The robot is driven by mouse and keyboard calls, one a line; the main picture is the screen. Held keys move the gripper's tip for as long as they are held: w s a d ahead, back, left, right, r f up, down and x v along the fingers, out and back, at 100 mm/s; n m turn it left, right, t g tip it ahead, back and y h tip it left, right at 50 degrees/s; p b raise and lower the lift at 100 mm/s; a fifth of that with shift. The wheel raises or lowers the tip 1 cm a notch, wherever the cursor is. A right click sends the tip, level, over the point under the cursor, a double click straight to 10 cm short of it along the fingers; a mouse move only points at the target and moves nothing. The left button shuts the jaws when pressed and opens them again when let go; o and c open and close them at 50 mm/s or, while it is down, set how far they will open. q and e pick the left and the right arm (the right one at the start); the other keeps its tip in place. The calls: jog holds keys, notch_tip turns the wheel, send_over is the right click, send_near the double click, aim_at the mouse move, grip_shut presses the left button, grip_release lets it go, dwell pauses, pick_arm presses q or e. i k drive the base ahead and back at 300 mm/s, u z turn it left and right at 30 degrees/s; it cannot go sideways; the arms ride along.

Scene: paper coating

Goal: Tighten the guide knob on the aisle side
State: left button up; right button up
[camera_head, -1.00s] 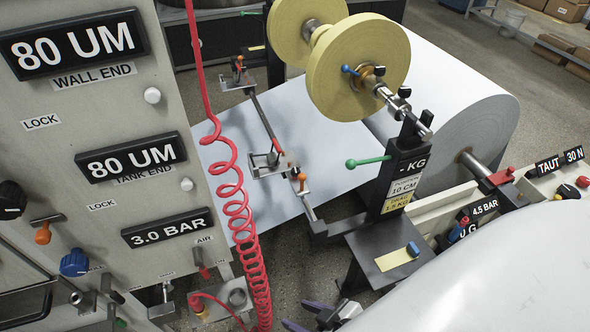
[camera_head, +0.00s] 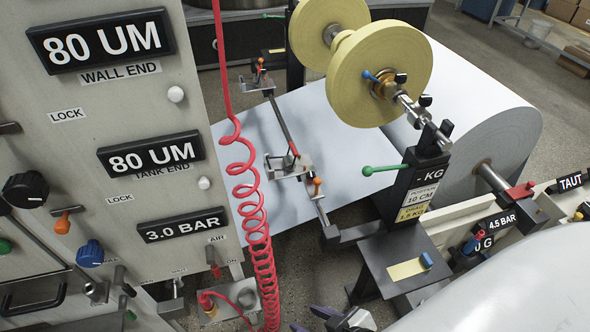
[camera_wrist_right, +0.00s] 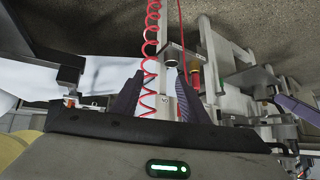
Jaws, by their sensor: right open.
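A guide bar crosses the pale web in the head view. Its near end, beside the unwind stand, carries a small orange-topped knob (camera_head: 317,187); a clamp with a red tip (camera_head: 293,150) sits just up the bar. I cannot tell how tight either is. My right gripper (camera_head: 310,319) shows at the bottom edge, well below the bar and touching nothing visible. In the right wrist view its two purple fingers (camera_wrist_right: 155,98) are apart, with the red coiled hose behind the gap. A purple finger-like piece (camera_wrist_right: 294,107), possibly my left gripper's, shows at the right edge there.
The coiled red hose (camera_head: 252,205) hangs between the control panel (camera_head: 110,225) and the web (camera_head: 295,115). The stand with a green-tipped lever (camera_head: 368,170) and a dark shelf (camera_head: 440,267) stands right of the bar. A large pale roll (camera_head: 520,290) fills the lower right.

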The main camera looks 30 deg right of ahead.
aim_at(311, 175)
jog(key=z, duration=2.95)
jog(key=k, duration=0.55)
jog(key=u, duration=0.85)
jog(key=i, duration=0.8)
